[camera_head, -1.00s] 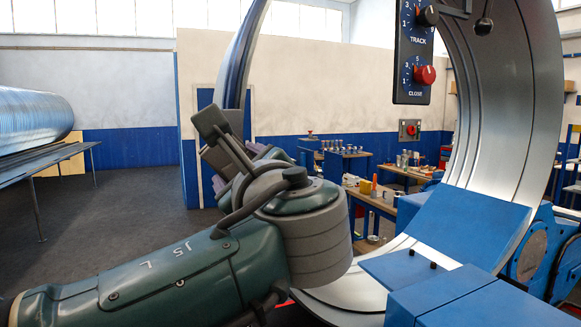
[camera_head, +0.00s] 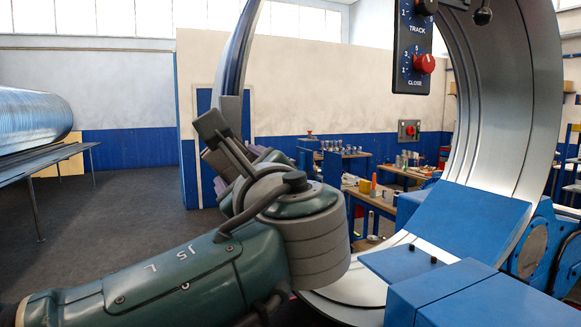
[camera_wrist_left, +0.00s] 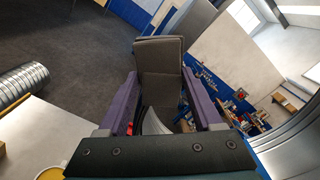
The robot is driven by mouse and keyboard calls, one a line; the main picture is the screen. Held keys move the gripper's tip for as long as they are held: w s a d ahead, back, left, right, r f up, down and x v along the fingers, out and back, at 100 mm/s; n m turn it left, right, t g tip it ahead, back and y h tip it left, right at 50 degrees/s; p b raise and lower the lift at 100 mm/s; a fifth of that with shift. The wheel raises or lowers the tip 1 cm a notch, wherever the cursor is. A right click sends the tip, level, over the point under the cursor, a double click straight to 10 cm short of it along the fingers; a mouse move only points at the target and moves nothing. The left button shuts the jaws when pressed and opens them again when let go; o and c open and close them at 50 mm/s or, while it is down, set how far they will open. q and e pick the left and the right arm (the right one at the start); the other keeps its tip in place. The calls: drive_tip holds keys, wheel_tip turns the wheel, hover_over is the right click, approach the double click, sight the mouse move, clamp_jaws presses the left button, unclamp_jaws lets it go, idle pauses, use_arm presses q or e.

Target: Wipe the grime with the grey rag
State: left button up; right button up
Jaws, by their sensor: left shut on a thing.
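The grey rag (camera_wrist_left: 160,52) is a folded flat pad in the left wrist view. My left gripper (camera_wrist_left: 158,78) is shut on it, with a purple finger on each side. In the head view my left gripper (camera_head: 222,165) is partly hidden behind my own green arm. A grey patch above its fingers, which looks like the rag (camera_head: 231,112), stands in front of the left side of the large metal ring (camera_head: 515,110). I cannot tell whether it touches the ring. I cannot make out the grime in either view. My right gripper is not in view.
A control panel (camera_head: 408,50) with TRACK and CLOSE knobs hangs near the ring. Blue machine blocks (camera_head: 450,300) stand at the front right. Workbenches (camera_head: 372,200) with tools are behind. A long ribbed duct (camera_head: 35,120) rests on a rack at left; the floor between is clear.

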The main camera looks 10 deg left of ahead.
use_arm(q)
drive_tip(key=shift+a+f, duration=0.3)
drive_tip(key=shift+a, duration=0.15)
drive_tip(key=shift+s+d+r+p, duration=0.1)
drive_tip(key=shift+s+d+p, duration=0.1)
drive_tip(key=shift+p, duration=0.1)
drive_tip(key=shift+p+v, duration=1.25)
drive_tip(key=shift+v, duration=1.55)
drive_tip(key=shift+d+r, duration=0.2)
drive_tip(key=shift+p+v, duration=0.6)
drive_tip(key=shift+v, duration=0.8)
drive_tip(key=shift+s, duration=0.1)
